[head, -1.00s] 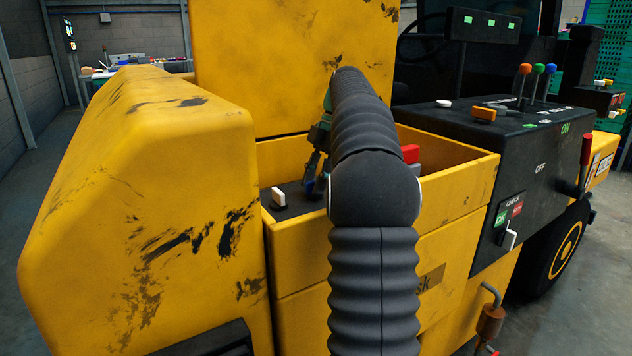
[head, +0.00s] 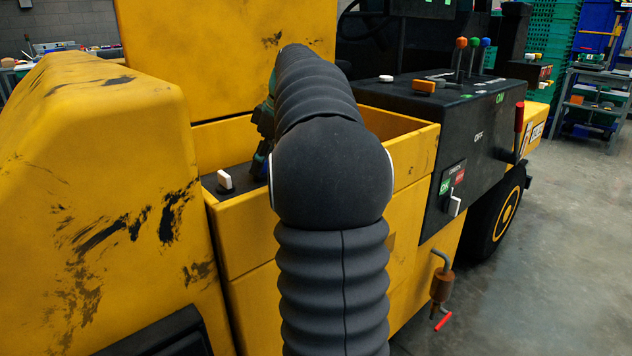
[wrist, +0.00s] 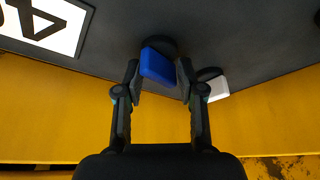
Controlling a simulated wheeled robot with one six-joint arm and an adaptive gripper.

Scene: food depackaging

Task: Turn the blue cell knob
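The blue knob (wrist: 158,66) is a block on a round dark base on the dark panel (wrist: 225,45). In the wrist view it sits between the two fingertips of my gripper (wrist: 159,72). The fingers are open, one on each side of the knob and very close to it. I cannot tell whether either finger touches it. In the head view my gripper (head: 262,165) is partly hidden behind my arm, low over the panel, and the blue knob is hidden there.
A white knob (wrist: 216,87) stands just right of my right finger; it also shows in the head view (head: 225,180). Yellow walls (wrist: 50,110) edge the panel. A black console (head: 440,110) with several levers stands to the right. Open floor (head: 560,250) lies at far right.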

